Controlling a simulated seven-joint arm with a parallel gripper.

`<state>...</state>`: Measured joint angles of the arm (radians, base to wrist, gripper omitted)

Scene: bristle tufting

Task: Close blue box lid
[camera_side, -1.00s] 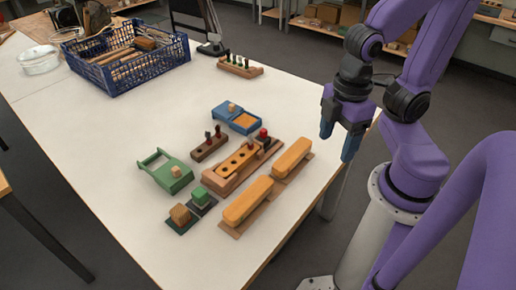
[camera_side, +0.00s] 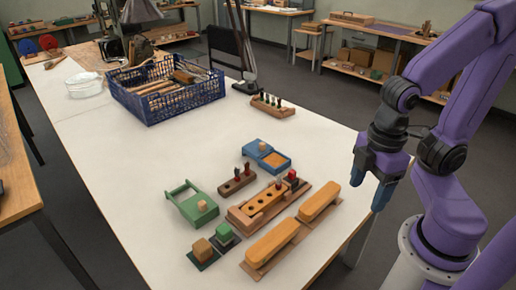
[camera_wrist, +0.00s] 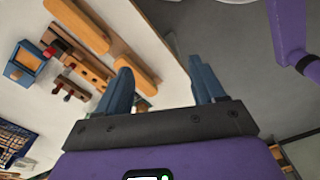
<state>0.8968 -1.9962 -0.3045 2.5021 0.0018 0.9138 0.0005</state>
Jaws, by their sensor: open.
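The blue box (camera_side: 267,156) sits on the white table, behind the wooden peg blocks. A blue part with a small wooden knob is at its left, and a wood-coloured area shows open at its right. I cannot tell exactly how the lid sits. The box also shows at the left edge of the wrist view (camera_wrist: 21,68). My gripper (camera_side: 370,191) is open and empty, with its blue fingers pointing down near the table's right edge. It is apart from the blue box, well to its right. Both fingers show in the wrist view (camera_wrist: 163,78).
Two orange bars (camera_side: 320,201) (camera_side: 272,243) on wooden bases and a peg block (camera_side: 262,204) lie nearest my gripper. A green frame box (camera_side: 192,205) stands left. A blue crate (camera_side: 165,93) and a peg rack (camera_side: 271,105) stand farther back. Bare table surrounds the blue box's back.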

